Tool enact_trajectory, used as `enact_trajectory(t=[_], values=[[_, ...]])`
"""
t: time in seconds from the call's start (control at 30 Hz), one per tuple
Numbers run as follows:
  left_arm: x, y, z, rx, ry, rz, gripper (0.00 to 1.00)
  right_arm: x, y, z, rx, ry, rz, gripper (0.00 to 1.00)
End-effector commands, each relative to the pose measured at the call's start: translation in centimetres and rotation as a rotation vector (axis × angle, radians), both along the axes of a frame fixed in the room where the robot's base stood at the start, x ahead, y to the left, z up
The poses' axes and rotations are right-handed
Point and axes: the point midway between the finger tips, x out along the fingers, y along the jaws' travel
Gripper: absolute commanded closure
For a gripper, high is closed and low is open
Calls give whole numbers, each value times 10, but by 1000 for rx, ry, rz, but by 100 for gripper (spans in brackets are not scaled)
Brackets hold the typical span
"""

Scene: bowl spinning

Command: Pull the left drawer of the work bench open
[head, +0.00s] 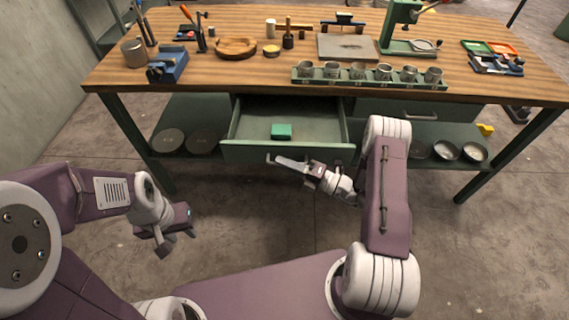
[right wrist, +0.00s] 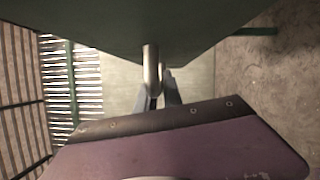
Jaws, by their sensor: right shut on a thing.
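The left drawer (head: 232,125) of the work bench (head: 460,85) is pulled out, and its inside shows. A small green block (head: 281,131) lies in it. My right gripper (head: 278,161) is at the drawer's front, shut on its metal handle (right wrist: 151,66). In the right wrist view the fingers (right wrist: 165,90) are around the handle under the dark green drawer front (right wrist: 90,25). My left gripper (head: 176,245) is empty, low over the floor at the left, with its fingers apart.
The right drawer (head: 400,109) is shut. On the bench top are a cup rack (head: 370,82), a wooden bowl (head: 236,47), a blue vise (head: 167,66) and a green press (head: 402,30). Round plates (head: 167,140) lie on the lower shelf. The floor before the bench is clear.

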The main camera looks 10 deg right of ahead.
Motion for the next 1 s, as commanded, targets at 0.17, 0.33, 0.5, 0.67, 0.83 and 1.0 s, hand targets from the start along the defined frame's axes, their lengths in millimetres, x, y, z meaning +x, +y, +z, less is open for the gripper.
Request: enact_trajectory(t=[0.17, 0.33, 0.5, 0.67, 0.83, 1.0], values=[[0, 0, 0, 0, 0, 0, 64, 0, 0, 0, 0, 0, 1, 100], [0, 0, 0, 0, 0, 0, 64, 0, 0, 0, 0, 0, 0, 67], [0, 0, 0, 0, 0, 0, 64, 0, 0, 0, 1, -1, 0, 67], [0, 0, 0, 0, 0, 0, 64, -1, -3, 0, 0, 0, -2, 67], [0, 0, 0, 0, 0, 0, 64, -16, -24, -2, 1, 1, -7, 67], [0, 0, -1, 0, 0, 0, 64, -37, -51, -4, 1, 0, -7, 67]])
